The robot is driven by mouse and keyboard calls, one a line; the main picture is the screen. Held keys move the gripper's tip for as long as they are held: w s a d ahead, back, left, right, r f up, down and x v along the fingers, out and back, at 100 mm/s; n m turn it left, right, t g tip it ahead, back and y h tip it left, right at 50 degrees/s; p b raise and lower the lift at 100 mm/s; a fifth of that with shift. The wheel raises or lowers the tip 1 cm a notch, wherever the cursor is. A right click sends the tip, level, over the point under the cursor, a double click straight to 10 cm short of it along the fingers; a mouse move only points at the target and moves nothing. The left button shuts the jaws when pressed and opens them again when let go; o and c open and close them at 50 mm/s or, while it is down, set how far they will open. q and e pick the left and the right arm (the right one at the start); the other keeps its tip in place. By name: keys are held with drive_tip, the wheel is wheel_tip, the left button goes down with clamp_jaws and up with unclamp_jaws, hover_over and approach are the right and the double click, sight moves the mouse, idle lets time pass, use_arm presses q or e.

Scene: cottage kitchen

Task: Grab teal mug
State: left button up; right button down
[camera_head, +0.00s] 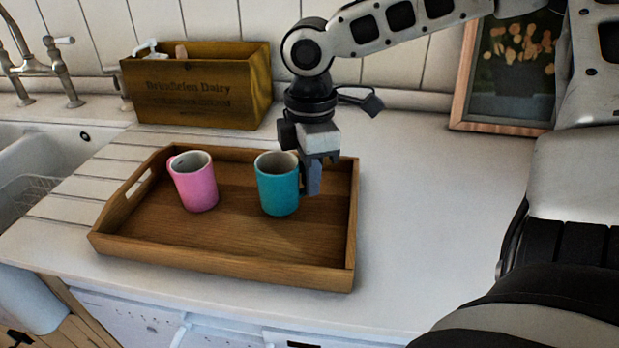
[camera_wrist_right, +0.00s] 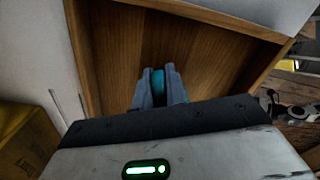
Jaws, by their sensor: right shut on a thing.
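The teal mug (camera_head: 277,186) stands upright in the right half of the wooden tray (camera_head: 220,268) in the head view. My right gripper (camera_head: 309,180) is at the mug's right side and is shut on it. In the right wrist view the two fingers (camera_wrist_right: 159,92) have a sliver of the teal mug (camera_wrist_right: 158,76) between them. Most of the mug is hidden there. I cannot tell whether they hold the handle or the wall. A pink mug (camera_head: 196,186) stands in the tray's left half, apart from the teal one. My left gripper is not in view.
A wooden crate (camera_head: 200,100) stands behind the tray against the tiled wall. A framed picture (camera_head: 505,75) leans at the back right. The sink (camera_head: 45,155) and tap are at the left. The white counter (camera_head: 425,215) right of the tray is clear.

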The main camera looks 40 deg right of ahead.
drive_tip(key=shift+r, duration=0.55)
drive_tip(key=s+a+r+p, duration=0.1)
drive_tip(key=s+a+r, duration=0.6)
drive_tip(key=a+r, duration=0.3)
drive_tip(key=shift+a+r, duration=0.25)
drive_tip(key=shift+a, duration=0.8)
